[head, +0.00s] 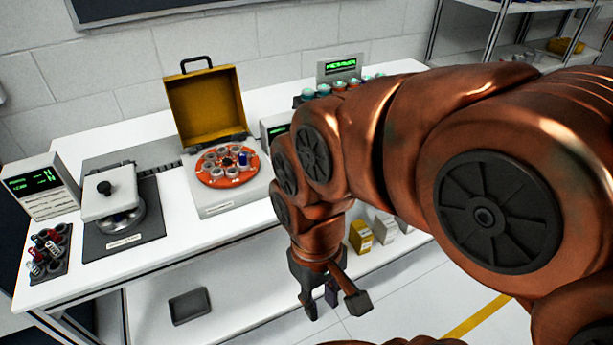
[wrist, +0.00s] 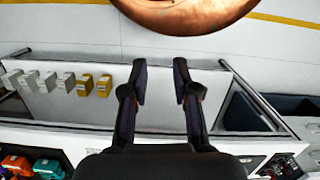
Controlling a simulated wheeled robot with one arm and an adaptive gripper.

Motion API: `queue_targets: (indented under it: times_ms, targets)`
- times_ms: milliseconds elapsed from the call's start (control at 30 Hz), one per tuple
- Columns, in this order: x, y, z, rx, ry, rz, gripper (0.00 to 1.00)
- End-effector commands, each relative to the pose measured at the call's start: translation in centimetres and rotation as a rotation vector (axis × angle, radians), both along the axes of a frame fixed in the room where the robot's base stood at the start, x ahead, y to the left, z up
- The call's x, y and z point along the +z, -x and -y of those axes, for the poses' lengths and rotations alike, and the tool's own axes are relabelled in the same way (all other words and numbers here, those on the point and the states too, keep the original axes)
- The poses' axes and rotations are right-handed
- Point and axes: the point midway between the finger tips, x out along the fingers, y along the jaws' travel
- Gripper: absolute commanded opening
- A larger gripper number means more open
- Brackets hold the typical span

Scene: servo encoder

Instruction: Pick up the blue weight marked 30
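A small blue piece (head: 243,159) stands at the right side of a round orange disc (head: 228,181) on the table, among several grey cylinders; I cannot read a number on it. A rack (head: 48,255) at the table's front left holds several red and grey or dark pieces, too small to read. My gripper (head: 333,303) hangs in front of the table's front edge, to the right of and well away from both. In the wrist view my gripper (wrist: 160,78) has its two dark fingers apart with nothing between them.
A balance-like device (head: 112,205) with a black-knobbed cover and a green display box (head: 40,185) stand at the left. An open yellow case (head: 206,105) stands behind the disc. Yellow boxes (head: 360,237) sit below the tabletop. My arm hides the table's right part.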

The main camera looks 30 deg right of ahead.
Motion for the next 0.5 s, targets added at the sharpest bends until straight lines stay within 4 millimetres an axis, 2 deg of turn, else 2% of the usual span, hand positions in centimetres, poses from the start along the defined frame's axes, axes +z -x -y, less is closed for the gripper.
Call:
queue_targets:
  times_ms: [167, 333, 500]
  targets:
    - [1.1, -3.9, -0.5, 0.126, -0.06, 0.023, 0.29]
    - [2.5, -9.6, -0.6, 0.311, -0.146, 0.066, 0.29]
    - [3.5, -15.5, 0.3, 0.477, -0.225, 0.131, 0.29]
